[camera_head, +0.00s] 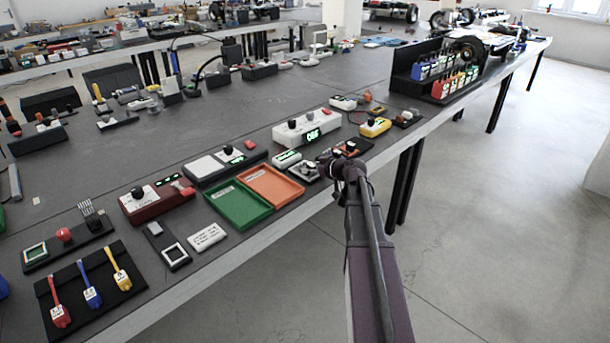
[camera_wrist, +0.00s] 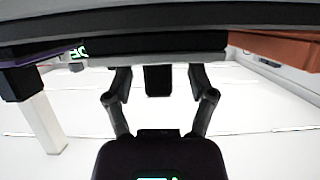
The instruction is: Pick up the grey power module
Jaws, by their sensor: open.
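I cannot tell for certain which item is the grey power module. A pale grey-white box with a green display and black knob (camera_head: 307,128) stands on the table beyond my gripper. A smaller light box with a green display (camera_head: 286,159) lies nearer, left of my gripper. My gripper (camera_head: 338,165) is at the table's near edge in the head view, partly hidden by my arm. In the wrist view my gripper's two fingers (camera_wrist: 160,95) are spread apart, with a dark block (camera_wrist: 158,80) visible between them. I cannot tell what that block is or whether it touches them.
An orange tray (camera_head: 272,185) and a green tray (camera_head: 238,204) lie left of my gripper. The orange one seems to show at the wrist view's right (camera_wrist: 280,46). A yellow box (camera_head: 375,127) stands to the right. Open floor (camera_head: 480,220) lies right of the table.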

